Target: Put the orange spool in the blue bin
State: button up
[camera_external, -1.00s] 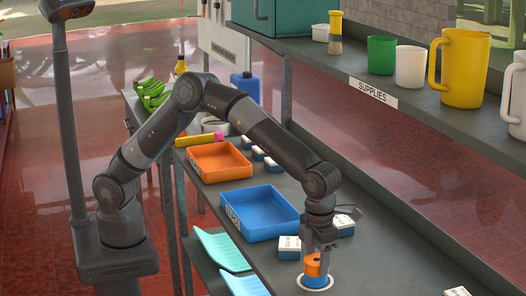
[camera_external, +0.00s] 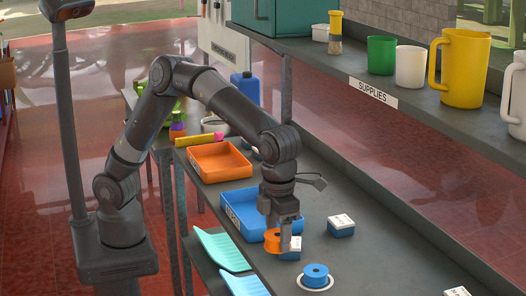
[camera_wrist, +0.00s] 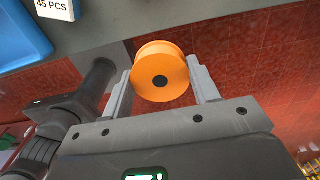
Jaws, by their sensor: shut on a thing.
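The orange spool (camera_external: 274,241) is held between the two fingers of my gripper (camera_external: 285,232), raised above the bench. In the wrist view the spool (camera_wrist: 160,72) sits between both fingertips (camera_wrist: 161,78), its round face with a dark centre hole toward the camera.
A blue spool (camera_external: 316,275) stands on a white ring to the front right. Small labelled boxes (camera_external: 341,226) lie near the bin. An orange bin (camera_external: 219,162) is behind it, and teal trays (camera_external: 220,250) are at the left. The supplies shelf (camera_external: 400,100) overhangs at the right.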

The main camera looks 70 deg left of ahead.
jog(key=shift+s+r, duration=0.1)
jog(key=shift+s, duration=0.05)
jog(key=shift+a, duration=0.2)
jog(key=w+a+n, duration=0.3)
jog(key=a+n, duration=0.3)
jog(key=a, duration=1)
jog(key=n, duration=0.5)
send_over(260, 217)
notch_tip(260, 217, down, 9)
jog(key=shift+s+d+f, duration=0.1)
jog(key=shift+f, duration=2.15)
jog(key=shift+f, duration=0.1)
